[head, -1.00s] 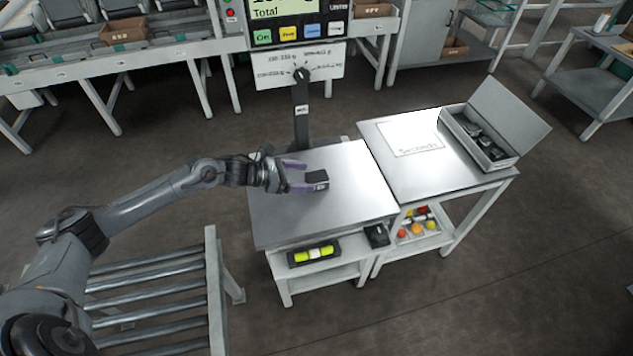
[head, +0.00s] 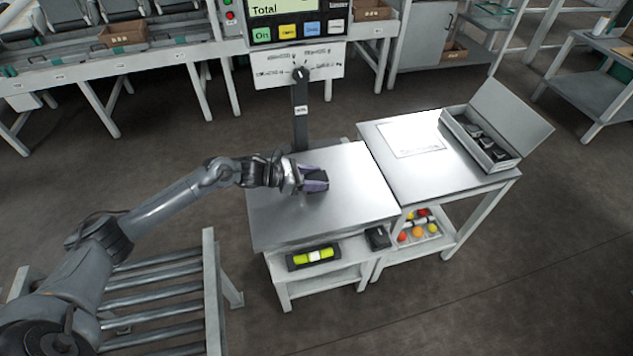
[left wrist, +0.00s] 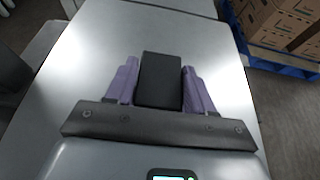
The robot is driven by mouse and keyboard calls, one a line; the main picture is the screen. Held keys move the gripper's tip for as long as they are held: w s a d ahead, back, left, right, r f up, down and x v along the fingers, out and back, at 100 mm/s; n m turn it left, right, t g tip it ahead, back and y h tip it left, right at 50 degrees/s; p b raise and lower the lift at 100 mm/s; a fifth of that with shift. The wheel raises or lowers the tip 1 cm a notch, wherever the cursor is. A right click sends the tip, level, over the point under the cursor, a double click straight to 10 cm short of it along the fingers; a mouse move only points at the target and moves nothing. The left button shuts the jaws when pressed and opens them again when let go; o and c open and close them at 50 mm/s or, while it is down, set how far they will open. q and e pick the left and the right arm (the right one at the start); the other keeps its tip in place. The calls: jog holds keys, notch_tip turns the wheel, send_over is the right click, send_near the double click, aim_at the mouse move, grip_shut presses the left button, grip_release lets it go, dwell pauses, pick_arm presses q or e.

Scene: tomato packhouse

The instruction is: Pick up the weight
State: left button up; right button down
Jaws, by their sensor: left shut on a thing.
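The weight is a small black block on the steel scale top (head: 350,215). In the left wrist view the weight (left wrist: 160,80) lies between the two purple fingers. My left gripper (head: 314,181) is shut on the weight, with a finger on each side of it. In the head view the weight is mostly hidden by the fingers. It appears to be at the level of the plate; I cannot tell whether it touches it. My right gripper is not in view.
An open box (head: 482,140) with dark weights stands on the right table, beside a paper sheet (head: 408,136). A level (head: 313,257) and a black device (head: 377,238) sit on the front shelf. The scale display post (head: 301,110) rises behind the plate.

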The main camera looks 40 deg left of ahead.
pick_arm(q)
grip_shut()
jog(key=shift+r, duration=0.2)
